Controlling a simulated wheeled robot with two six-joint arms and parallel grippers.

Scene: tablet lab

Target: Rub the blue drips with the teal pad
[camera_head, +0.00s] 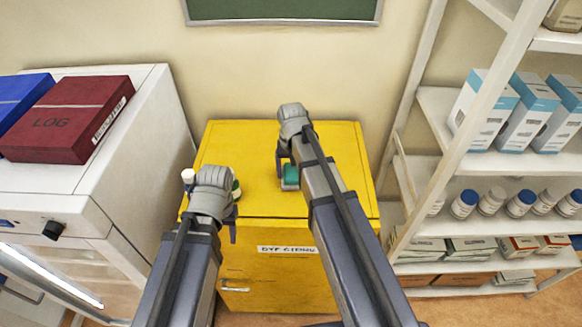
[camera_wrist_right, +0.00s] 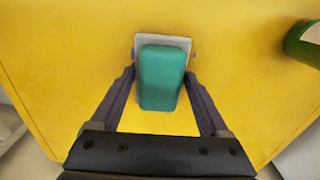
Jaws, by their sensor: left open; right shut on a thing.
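The teal pad (camera_head: 291,176) is on the yellow cabinet's top, partly hidden by my right arm. In the right wrist view the teal pad (camera_wrist_right: 162,78) sits between the two fingers of my right gripper (camera_wrist_right: 160,88), which is shut on it. A pale grey plate (camera_wrist_right: 150,40) shows around the pad's far end. My left gripper (camera_head: 211,205) is open over the left part of the cabinet top, apart from the pad.
The yellow cabinet (camera_head: 250,135) has bare room at its back and right. A white-capped item (camera_head: 188,176) and a green item (camera_head: 236,189) are beside my left gripper. A green round object (camera_wrist_right: 304,43) shows in the wrist view. A white shelf (camera_head: 440,160) stands right.

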